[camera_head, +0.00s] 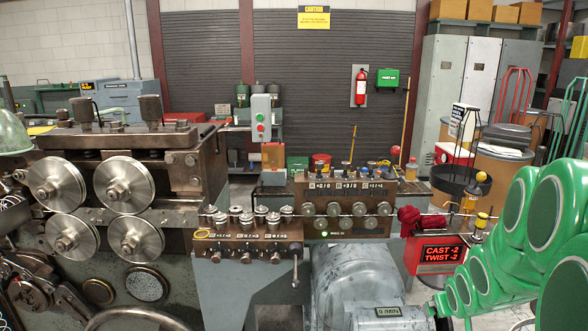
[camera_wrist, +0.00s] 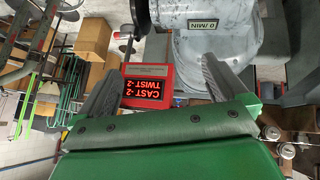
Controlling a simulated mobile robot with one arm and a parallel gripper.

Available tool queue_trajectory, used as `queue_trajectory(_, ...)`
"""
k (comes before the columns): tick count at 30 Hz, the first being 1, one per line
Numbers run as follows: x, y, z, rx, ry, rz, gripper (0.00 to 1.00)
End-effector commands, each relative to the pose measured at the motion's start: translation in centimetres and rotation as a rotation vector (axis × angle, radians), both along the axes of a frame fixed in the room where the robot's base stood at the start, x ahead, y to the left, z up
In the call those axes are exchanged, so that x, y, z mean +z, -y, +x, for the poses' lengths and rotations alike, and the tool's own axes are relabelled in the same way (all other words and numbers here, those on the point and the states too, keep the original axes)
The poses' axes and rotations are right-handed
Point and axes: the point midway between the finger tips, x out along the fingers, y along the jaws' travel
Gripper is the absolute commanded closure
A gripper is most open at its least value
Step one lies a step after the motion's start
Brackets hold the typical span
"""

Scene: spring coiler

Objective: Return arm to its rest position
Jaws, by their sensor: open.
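My green arm (camera_head: 530,230) comes in from the right edge of the head view and reaches down to the lower right, in front of the machine. My gripper itself cannot be made out clearly there. In the wrist view my gripper (camera_wrist: 166,62) shows two grey fingers spread wide apart. They are open, and nothing is between them. Behind the gap is the red display box (camera_wrist: 147,88), which reads "CAST -2, TWIST -2" upside down. The same display (camera_head: 440,257) stands right of centre in the head view.
The spring coiler's feed rollers (camera_head: 125,185) fill the left side. A control block with knobs (camera_head: 345,205) and a grey motor housing (camera_head: 365,285) stand in the middle. A dark ring-shaped holder (camera_head: 460,180) is near my arm. Open floor (camera_head: 510,318) shows at lower right.

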Motion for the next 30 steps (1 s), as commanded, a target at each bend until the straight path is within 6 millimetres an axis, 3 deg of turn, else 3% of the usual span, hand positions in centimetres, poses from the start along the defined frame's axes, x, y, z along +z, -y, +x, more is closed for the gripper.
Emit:
queue_trajectory(11,3.1,-7.3,-8.8,-0.072,-0.262,0.046,0.00)
queue_trajectory(24,6.3,-17.1,-22.7,-0.085,-0.584,0.164,0.00)
queue_trajectory(30,7.6,-20.7,-28.7,-0.063,-0.717,0.215,0.00)
